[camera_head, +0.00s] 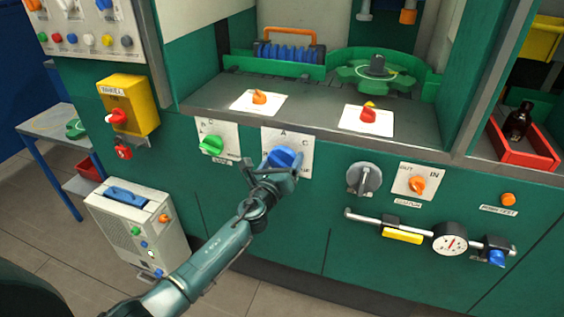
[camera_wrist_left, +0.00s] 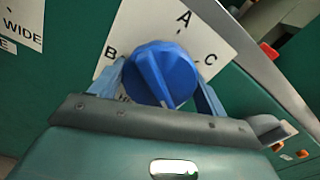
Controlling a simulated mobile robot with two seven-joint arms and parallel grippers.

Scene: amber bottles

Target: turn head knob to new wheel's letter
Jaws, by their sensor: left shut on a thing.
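The blue head knob (camera_head: 281,157) sits on a white plate (camera_head: 305,143) on the green front panel. In the left wrist view the plate (camera_wrist_left: 207,30) shows A at the top, B at left and C at right around the knob (camera_wrist_left: 160,72). My left gripper (camera_head: 277,168) is shut on the knob, with one finger on each side, as the left wrist view (camera_wrist_left: 160,88) also shows. I cannot tell for sure which letter the knob points to. A green star wheel (camera_head: 352,75) is mounted on the machine deck; no letter on it is readable. My right gripper is not in view.
A green knob (camera_head: 212,145) is on a plate just left. Right of it are a grey round handle (camera_head: 364,179), an orange switch (camera_head: 417,184) and a rail with a gauge (camera_head: 450,238). A small blue table (camera_head: 48,121) bears another green wheel (camera_head: 75,128).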

